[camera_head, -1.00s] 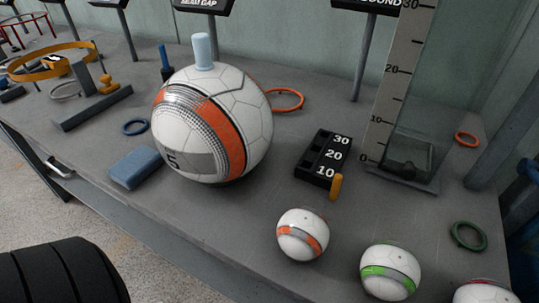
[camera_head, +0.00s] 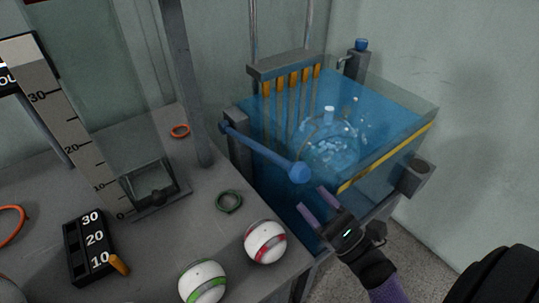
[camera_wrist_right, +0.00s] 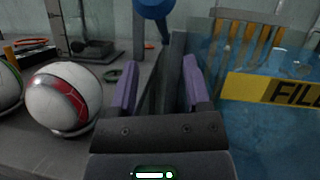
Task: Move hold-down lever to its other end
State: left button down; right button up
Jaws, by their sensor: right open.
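The hold-down lever (camera_head: 262,149) is a blue bar with a round blue knob (camera_head: 298,172). It runs from a grey post beside the water tank (camera_head: 385,112) toward the front right, along the tank's near left side. My right gripper (camera_head: 319,208), with purple fingers, is open and empty, just below and in front of the knob. In the right wrist view the knob (camera_wrist_right: 153,8) shows at the top, beyond the open fingers (camera_wrist_right: 160,85), apart from them. My left gripper is out of view.
The tank holds bubbling clear water and has a yellow edge strip.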

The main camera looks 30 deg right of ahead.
aim_at(281, 165)
jog(key=x, duration=1)
jog(key=shift+w, duration=0.15)
grip_shut()
dwell(1.0)
